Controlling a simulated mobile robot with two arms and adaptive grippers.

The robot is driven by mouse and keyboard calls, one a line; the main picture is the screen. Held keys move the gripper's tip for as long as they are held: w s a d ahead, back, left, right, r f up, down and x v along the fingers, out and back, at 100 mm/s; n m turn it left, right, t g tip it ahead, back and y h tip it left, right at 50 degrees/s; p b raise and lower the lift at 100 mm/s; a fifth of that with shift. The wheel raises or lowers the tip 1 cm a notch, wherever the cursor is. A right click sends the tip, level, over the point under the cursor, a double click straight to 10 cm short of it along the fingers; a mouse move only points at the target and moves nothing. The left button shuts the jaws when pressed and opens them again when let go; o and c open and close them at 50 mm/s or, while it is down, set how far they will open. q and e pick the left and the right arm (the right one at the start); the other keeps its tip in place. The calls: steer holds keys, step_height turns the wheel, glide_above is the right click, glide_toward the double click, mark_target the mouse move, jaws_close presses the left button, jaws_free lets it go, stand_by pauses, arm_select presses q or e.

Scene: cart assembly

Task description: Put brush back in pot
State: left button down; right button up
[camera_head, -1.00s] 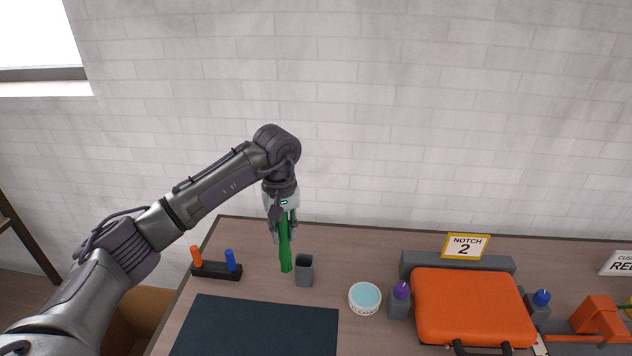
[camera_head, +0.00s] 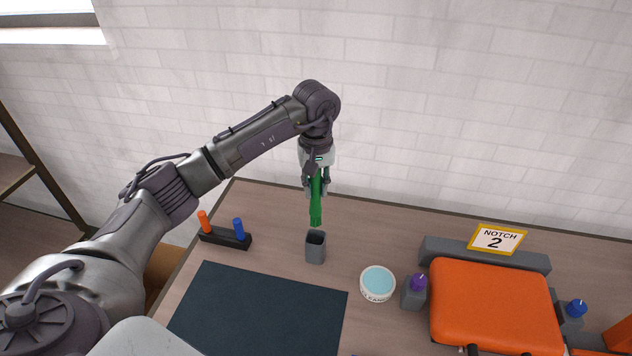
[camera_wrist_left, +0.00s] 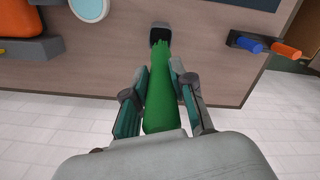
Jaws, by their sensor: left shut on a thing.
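The green brush (camera_head: 316,203) is held by my left gripper (camera_head: 317,186), which is shut on its upper part. The brush hangs nearly upright, its lower end pointing down. The grey square pot (camera_head: 316,250) stands on the table with its open top showing. In the head view the brush's lower end appears just above the pot's opening. In the left wrist view the brush (camera_wrist_left: 161,95) runs between the fingers, and its far end overlaps the pot (camera_wrist_left: 160,29). I cannot tell the exact height gap. My right gripper is not in view.
A black holder (camera_head: 226,238) with an orange and a blue peg stands left of the pot. A dark mat (camera_head: 258,312) lies in front.

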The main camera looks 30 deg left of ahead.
mark_target(316, 209)
arm_select(q)
steer(key=shift+f, duration=0.85)
steer(key=shift+f+b, duration=0.3)
steer(key=shift+b, duration=0.1)
steer(key=shift+f+b, duration=0.3)
steer(key=shift+f, duration=0.4)
step_height(316, 209, down, 2)
steer(key=shift+f+b, duration=0.1)
steer(key=shift+b, duration=0.9)
steer(key=shift+f+b, duration=1.95)
steer(key=shift+f, duration=0.25)
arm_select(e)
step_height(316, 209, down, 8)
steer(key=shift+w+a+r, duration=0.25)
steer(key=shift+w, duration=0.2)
arm_select(q)
steer(key=c, duration=0.9)
jaws_free()
steer(key=shift+r, duration=0.15)
step_height(316, 209, up, 12)
steer(key=shift+f, duration=0.15)
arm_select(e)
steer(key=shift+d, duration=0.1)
